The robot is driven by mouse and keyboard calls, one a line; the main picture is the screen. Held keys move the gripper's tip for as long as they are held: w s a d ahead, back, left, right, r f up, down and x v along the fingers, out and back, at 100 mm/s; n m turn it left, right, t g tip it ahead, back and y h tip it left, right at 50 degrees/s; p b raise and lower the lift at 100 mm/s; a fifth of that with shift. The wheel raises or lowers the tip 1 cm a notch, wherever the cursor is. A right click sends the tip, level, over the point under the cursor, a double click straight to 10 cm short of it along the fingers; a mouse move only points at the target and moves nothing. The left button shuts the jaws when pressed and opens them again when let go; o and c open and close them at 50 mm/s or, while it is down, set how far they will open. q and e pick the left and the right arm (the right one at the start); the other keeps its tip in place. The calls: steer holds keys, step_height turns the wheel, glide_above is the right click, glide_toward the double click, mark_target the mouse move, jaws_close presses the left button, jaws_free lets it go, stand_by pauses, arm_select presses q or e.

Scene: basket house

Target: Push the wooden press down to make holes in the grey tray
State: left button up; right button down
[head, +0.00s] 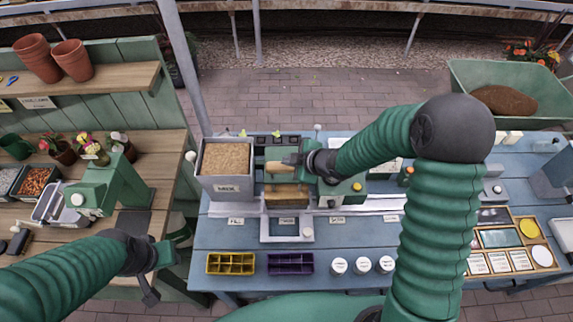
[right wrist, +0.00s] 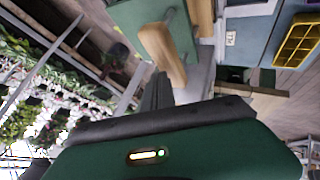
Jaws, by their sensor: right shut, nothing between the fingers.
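A wooden handle (head: 277,167) sits just above the block; a rounded wooden bar (right wrist: 163,55) shows close in the right wrist view. My right gripper (head: 293,160) is shut and empty, beside the handle; I cannot tell whether it touches. Its dark fingers (right wrist: 157,92) point toward the bar in the right wrist view. I cannot make out the grey tray under the block. My left gripper (head: 155,283) hangs at the lower left, away from the press.
A grey bin of brown mix (head: 226,159) stands just left of the press. A yellow tray (head: 231,263), a purple tray (head: 291,264) and white-lidded pots (head: 362,265) line the table's front edge. A white frame (head: 287,238) lies before the press. A wooden bench (head: 150,170) is at left.

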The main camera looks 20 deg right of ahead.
mark_target(289, 168)
steer(key=shift+f+b, duration=1.4)
steer(key=shift+f, duration=0.35)
stand_by(1.0)
steer(key=shift+r+p, duration=2.25)
steer(key=shift+r, duration=0.05)
steer(key=shift+r, duration=0.1)
steer(key=shift+r+p, duration=0.35)
steer(key=shift+p, duration=0.1)
step_height(289, 168, up, 4)
steer(key=p, duration=0.4)
steer(key=shift+r, duration=0.15)
